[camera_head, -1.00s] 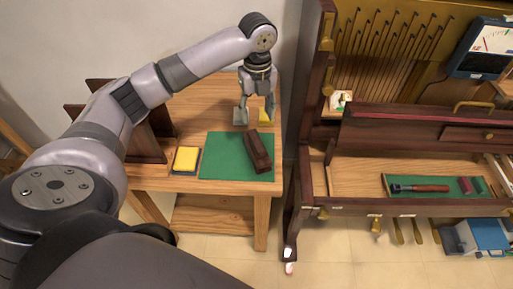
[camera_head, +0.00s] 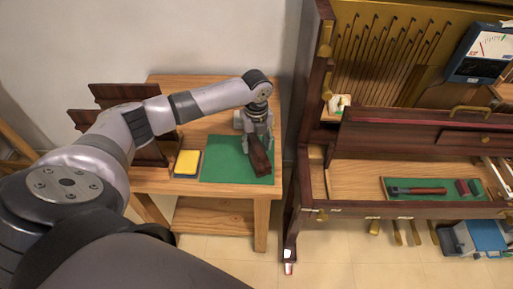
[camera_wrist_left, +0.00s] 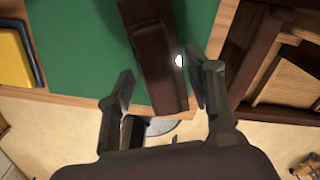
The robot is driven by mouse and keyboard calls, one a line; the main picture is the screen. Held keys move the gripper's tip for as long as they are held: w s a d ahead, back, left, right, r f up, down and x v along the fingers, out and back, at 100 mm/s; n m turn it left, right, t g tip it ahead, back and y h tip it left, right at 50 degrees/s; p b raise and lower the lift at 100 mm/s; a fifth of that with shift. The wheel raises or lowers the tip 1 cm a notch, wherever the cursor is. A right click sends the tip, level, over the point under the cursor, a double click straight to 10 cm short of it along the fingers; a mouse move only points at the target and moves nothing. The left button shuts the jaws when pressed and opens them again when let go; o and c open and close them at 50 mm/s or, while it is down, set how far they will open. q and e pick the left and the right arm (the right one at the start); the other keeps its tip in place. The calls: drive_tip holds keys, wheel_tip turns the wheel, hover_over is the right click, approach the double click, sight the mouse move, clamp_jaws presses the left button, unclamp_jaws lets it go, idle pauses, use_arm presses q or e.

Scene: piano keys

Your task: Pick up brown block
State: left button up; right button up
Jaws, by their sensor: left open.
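The brown block (camera_head: 260,158) lies on the green mat (camera_head: 222,160) on the small wooden table. It is long and dark reddish brown. My left gripper (camera_head: 258,143) is over the block's far end in the head view. In the left wrist view the block (camera_wrist_left: 153,55) runs down between the two open fingers of my left gripper (camera_wrist_left: 158,92). The left finger shows a gap to the block, and the right finger is close beside its edge. I cannot tell whether that finger touches it. My right gripper is not in view.
A yellow pad with a dark edge (camera_head: 187,163) lies left of the mat. A dark wooden rack (camera_head: 130,97) stands at the table's left. The piano case (camera_head: 315,110) rises close on the right, holding a green tray with a tool (camera_head: 418,190).

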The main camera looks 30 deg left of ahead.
use_arm(q)
clamp_jaws()
idle(0.6)
